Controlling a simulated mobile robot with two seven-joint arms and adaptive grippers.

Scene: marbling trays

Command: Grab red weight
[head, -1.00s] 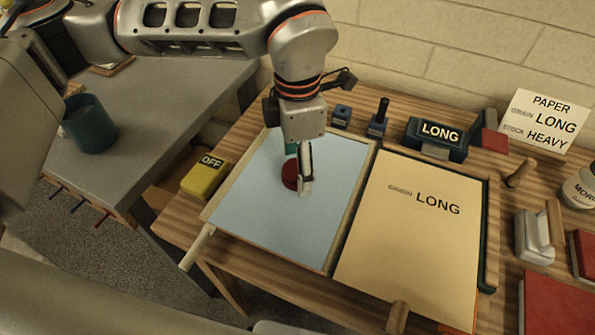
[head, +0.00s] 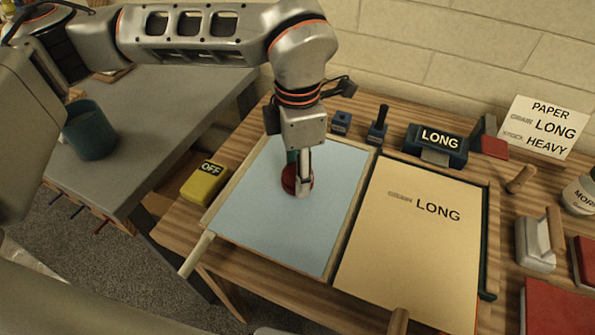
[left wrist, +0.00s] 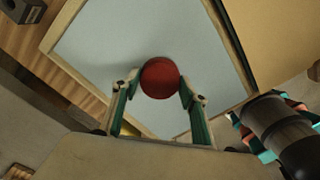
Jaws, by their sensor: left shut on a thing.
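The red weight (head: 290,179) is a round dark-red disc on the pale blue sheet in the left tray (head: 348,226). My left gripper (head: 304,187) is over it, pointing down, with its fingers at the weight. In the left wrist view, the weight (left wrist: 160,78) sits between the two fingertips (left wrist: 161,82), one on each side, and the gripper is shut on it. A finger hides part of the weight in the head view. I cannot tell whether the weight is lifted off the sheet.
A yellow OFF box (head: 204,183) stands left of the tray. The tray with the yellow LONG sheet (head: 405,250) is to the right. Stamps (head: 377,125) and a LONG block (head: 436,144) stand behind. A teal cup (head: 90,132) is on the grey table.

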